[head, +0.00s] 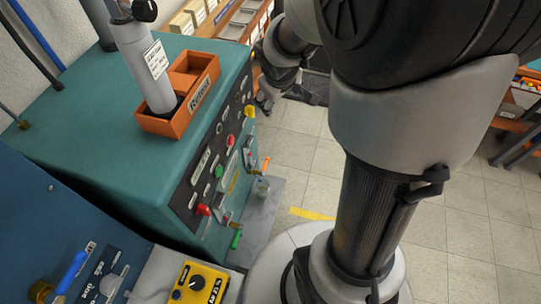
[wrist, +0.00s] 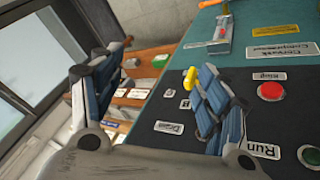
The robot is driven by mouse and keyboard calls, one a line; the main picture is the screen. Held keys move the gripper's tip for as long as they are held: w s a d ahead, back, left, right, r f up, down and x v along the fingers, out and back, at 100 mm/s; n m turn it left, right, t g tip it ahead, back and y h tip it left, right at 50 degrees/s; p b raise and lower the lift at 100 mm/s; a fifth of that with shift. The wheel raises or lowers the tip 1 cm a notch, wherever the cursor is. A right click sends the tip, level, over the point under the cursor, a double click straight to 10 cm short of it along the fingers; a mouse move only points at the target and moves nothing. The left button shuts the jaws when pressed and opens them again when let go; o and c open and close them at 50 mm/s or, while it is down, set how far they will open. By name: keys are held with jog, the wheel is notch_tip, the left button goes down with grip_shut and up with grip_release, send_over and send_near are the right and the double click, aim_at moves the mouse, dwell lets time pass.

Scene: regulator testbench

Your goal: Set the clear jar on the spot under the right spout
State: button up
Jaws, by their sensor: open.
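A small clear jar (head: 262,187) stands low in front of the teal bench's panel, on a grey ledge (head: 262,215), just below a spout with an orange handle (head: 266,163). A second spout with a green handle (head: 237,240) is nearer the camera. The marked spot cannot be made out. My gripper (head: 268,97) is above and beyond the jar, beside the panel's far end, apart from the jar. In the wrist view my gripper (wrist: 158,98) has its two blue-grey fingers spread with nothing between them. The jar cannot be made out in the wrist view.
The teal bench (head: 95,130) carries an orange tray (head: 190,100) with a grey cylinder (head: 145,65) in it. The panel has red, green and yellow buttons. A yellow control box (head: 195,284) is at the front. Shelves with boxes stand behind; tiled floor is open to the right.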

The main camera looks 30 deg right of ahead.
jog(key=s+a+r+y, duration=0.1)
jog(key=s+a+r, duration=0.2)
jog(key=s, duration=0.4)
jog(key=s+a+r+m+y, duration=0.1)
jog(key=s+a+r, duration=0.3)
jog(key=s+a, duration=0.2)
jog(key=s+a+r+m, duration=0.1)
jog(key=s+a+r, duration=0.2)
jog(key=s, duration=0.6)
jog(key=shift+a+r+y, duration=0.4)
jog(key=shift+a, duration=0.8)
